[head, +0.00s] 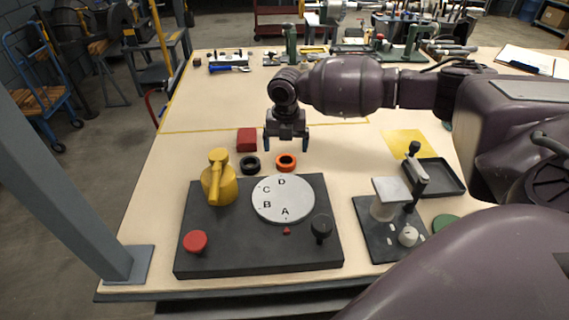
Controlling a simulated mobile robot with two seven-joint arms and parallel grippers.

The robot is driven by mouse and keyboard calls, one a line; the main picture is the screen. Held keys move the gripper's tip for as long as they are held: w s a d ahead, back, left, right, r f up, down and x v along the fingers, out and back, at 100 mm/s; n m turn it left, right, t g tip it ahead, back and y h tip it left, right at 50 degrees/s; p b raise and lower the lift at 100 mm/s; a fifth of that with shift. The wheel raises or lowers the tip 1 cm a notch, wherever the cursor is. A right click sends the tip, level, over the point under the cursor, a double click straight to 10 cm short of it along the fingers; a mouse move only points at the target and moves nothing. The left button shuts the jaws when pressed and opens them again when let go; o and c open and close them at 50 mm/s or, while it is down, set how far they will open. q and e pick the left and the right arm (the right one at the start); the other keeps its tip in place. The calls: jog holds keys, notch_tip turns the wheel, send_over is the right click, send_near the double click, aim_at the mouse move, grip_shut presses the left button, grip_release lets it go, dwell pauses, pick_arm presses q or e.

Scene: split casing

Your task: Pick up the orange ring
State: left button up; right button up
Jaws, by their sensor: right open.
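The orange ring (286,168) lies flat on the table, just behind the dark board with the lettered dial. My right gripper (286,146) points down above and slightly behind the ring. Its two dark fingers are spread apart with nothing between them. The ring looks clear of the fingers. My left gripper does not show in the head view.
A black ring (250,165) lies left of the orange ring, with a red block (246,139) behind it. The dark board (310,257) carries a yellow handle (217,180), a grey dial (283,198) and knobs. A press-like fixture (390,208) and black tray (447,174) stand right.

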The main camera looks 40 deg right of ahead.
aim_at(286, 158)
jog(key=shift+w+d+f+b, duration=0.15)
jog(key=shift+f+b, duration=0.15)
jog(key=shift+f, duration=1.25)
jog(key=shift+w+d+f+b, duration=0.1)
jog(key=shift+f+b, duration=0.2)
jog(key=shift+f, duration=1.2)
jog(key=shift+r, duration=0.1)
jog(key=c, duration=1.1)
